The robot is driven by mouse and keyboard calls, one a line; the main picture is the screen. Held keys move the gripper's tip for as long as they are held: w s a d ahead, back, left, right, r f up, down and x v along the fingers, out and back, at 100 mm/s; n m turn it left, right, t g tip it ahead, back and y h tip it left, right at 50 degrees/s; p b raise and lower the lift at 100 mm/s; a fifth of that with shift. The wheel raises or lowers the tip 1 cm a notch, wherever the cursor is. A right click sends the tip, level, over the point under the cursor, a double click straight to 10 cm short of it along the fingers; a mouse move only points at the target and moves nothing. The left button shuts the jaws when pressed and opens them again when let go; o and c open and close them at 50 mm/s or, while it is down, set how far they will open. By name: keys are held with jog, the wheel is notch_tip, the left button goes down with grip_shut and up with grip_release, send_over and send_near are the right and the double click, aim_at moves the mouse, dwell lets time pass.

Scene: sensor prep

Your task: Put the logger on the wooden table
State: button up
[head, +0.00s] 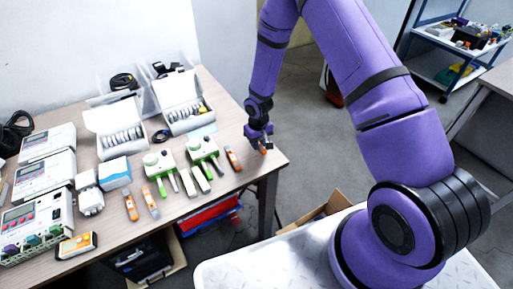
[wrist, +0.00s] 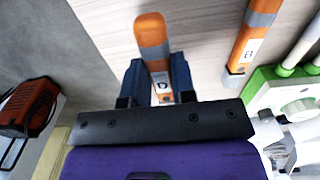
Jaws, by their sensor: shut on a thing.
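My gripper (head: 260,138) is at the right corner of the wooden table (head: 225,100). In the wrist view my gripper (wrist: 158,80) has its two dark blue fingers closed on the sides of an orange and grey logger (wrist: 152,32) marked D. The held logger (head: 264,148) shows only as a small orange tip in the head view. It is over the table top; whether it touches the wood I cannot tell. A similar orange and grey logger (head: 233,158) lies on the table to the left, and it also shows in the wrist view (wrist: 252,35).
Green and white devices (head: 204,148), two more orange-grey sticks (head: 130,206), open white boxes (head: 185,104) and grey instruments (head: 35,215) crowd the table. The right corner is mostly bare. A cart (head: 450,40) with items stands far right.

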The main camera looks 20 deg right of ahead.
aim_at(257, 152)
jog(key=shift+w+a, duration=0.15)
jog(key=shift+w, duration=0.15)
jog(key=shift+w+a+f, duration=0.1)
jog(key=shift+f, duration=1.65)
jog(key=shift+f, duration=0.15)
jog(key=o, duration=0.9)
